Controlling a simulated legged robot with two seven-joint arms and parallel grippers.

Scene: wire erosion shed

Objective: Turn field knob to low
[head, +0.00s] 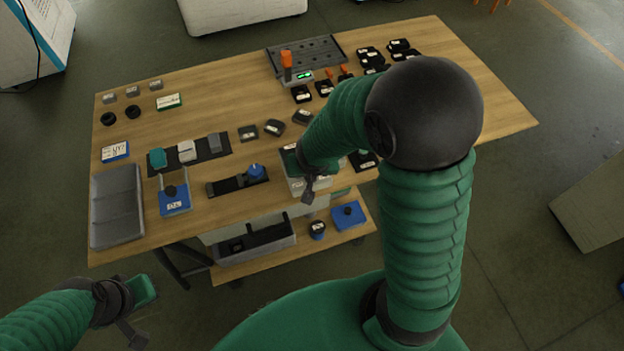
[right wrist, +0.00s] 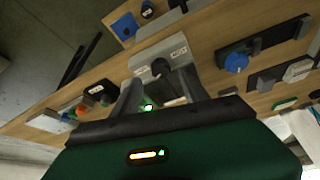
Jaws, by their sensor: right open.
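A grey box (right wrist: 145,62) with white labels and a dark knob (right wrist: 160,68) shows ahead of my right gripper (right wrist: 160,92) in the right wrist view. The gripper's two grey fingers are apart, with the knob beyond and between them in that view; I cannot tell whether they touch it. The label text and the knob's setting are too small to read. In the head view my right gripper (head: 309,183) is over the grey box (head: 295,184) at the table's front edge and hides much of it. My left gripper (head: 140,308) is off the table at lower left, and its jaws are unclear.
A blue knob (head: 256,171) on a black rail stands left of the grey box. A blue device (head: 174,200) and a grey tray (head: 117,205) are farther left. Several small black blocks lie at the back right. A lower shelf (head: 270,259) holds a grey bin (head: 255,246).

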